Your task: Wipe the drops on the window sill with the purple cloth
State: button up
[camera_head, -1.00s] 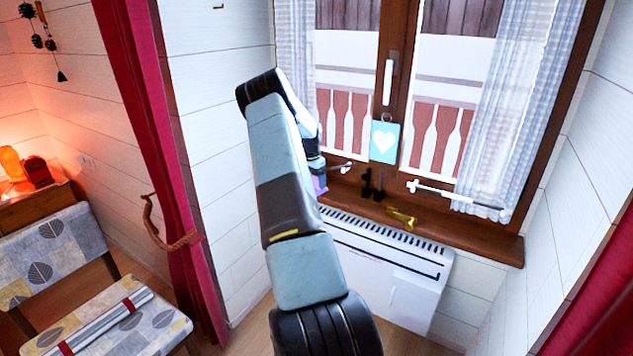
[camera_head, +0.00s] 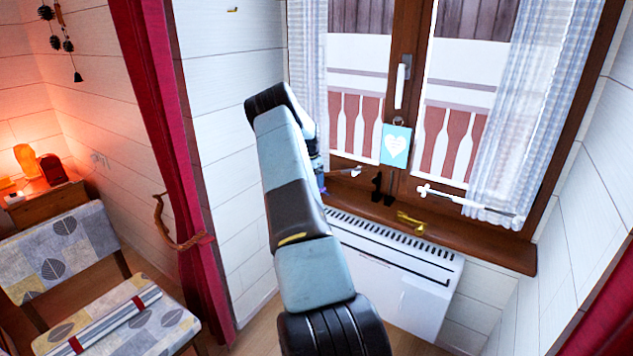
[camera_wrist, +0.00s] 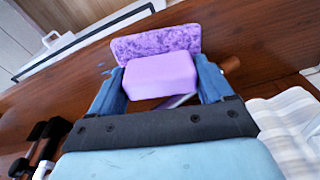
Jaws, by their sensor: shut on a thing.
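The purple cloth (camera_wrist: 160,75) shows in the wrist view as a thick block with a flat, mottled purple piece along its far side. My gripper (camera_wrist: 163,85) is shut on it, with a blue finger at each side of the block. The cloth is over the brown window sill (camera_wrist: 40,100); I cannot tell whether it touches the wood. Small blue specks (camera_wrist: 105,70), perhaps drops, lie just left of the cloth. In the head view, my arm hides most of the gripper and cloth at the left part of the sill (camera_head: 470,235).
A black figure (camera_head: 382,190) and a gold object (camera_head: 410,222) stand on the sill to the right. Checked curtains (camera_head: 535,110) hang on both sides. A white radiator (camera_head: 400,275) is below.

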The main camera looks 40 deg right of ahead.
jog(key=shift+w+a, duration=0.15)
jog(key=shift+w, duration=0.35)
jog(key=shift+r, duration=0.1)
jog(key=shift+r, duration=2.95)
jog(key=shift+r, duration=1.55)
jog(key=shift+r, duration=0.1)
